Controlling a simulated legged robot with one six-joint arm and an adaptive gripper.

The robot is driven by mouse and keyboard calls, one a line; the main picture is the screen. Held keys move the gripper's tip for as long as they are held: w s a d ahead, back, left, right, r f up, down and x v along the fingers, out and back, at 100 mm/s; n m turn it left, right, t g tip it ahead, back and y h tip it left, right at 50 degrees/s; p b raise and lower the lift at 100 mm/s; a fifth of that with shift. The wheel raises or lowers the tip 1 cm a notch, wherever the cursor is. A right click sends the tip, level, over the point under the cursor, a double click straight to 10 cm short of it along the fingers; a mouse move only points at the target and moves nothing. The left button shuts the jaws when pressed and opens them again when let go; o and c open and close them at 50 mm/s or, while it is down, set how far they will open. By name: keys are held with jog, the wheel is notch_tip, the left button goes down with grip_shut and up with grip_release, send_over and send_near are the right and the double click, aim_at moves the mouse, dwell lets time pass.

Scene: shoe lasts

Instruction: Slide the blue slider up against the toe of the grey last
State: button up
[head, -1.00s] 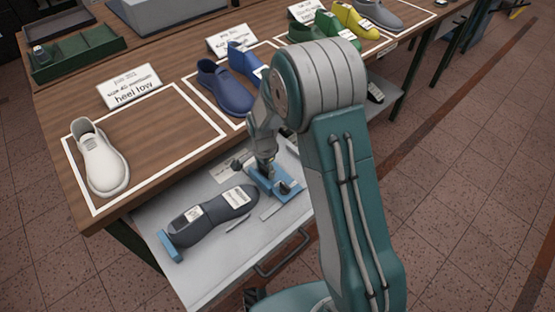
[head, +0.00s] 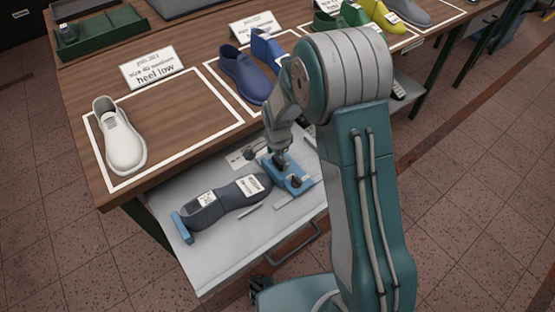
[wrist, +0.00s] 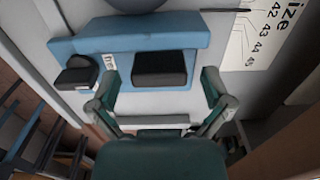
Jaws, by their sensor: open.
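The grey last (head: 228,200) lies on its side or sole-up on the pale pull-out board, with labels on it. Its toe points right, towards the blue slider (head: 296,183). In the wrist view the slider (wrist: 190,40) is a blue block with a black knob (wrist: 160,68) on its base. The last's rounded toe (wrist: 137,4) shows at the top edge, close against the slider; I cannot tell if they touch. My gripper (wrist: 160,92) is open, with its fingers to either side of the knob and slightly short of it. In the head view it stands above the slider.
A blue end stop (head: 182,228) sits at the last's heel. A printed size scale (wrist: 262,30) lies beside the slider. A second black knob (wrist: 76,76) is close to the left finger. The wooden table (head: 190,100) above carries a white shoe (head: 118,138) and blue lasts (head: 242,75).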

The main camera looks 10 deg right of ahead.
notch_tip(320, 180, up, 11)
jog(key=shift+r, duration=0.2)
jog(key=shift+w+a, duration=0.1)
dwell(0.4)
jog(key=s+d+r+n+t, duration=0.1)
jog(key=s+d+r+n, duration=0.2)
jog(key=s+r, duration=0.3)
jog(key=s+d+r+n+t, duration=0.2)
jog(key=s+d+r+n, duration=0.15)
jog(key=r, duration=0.45)
jog(key=s+d+r+n+t, duration=0.1)
jog(key=s+r+n, duration=0.1)
jog(key=s, duration=0.5)
jog(key=s+d+r+n+t, duration=0.1)
jog(key=s+d+r+n, duration=0.1)
jog(key=s, duration=0.5)
jog(key=shift+n+t, duration=0.3)
jog(key=shift+n, duration=0.45)
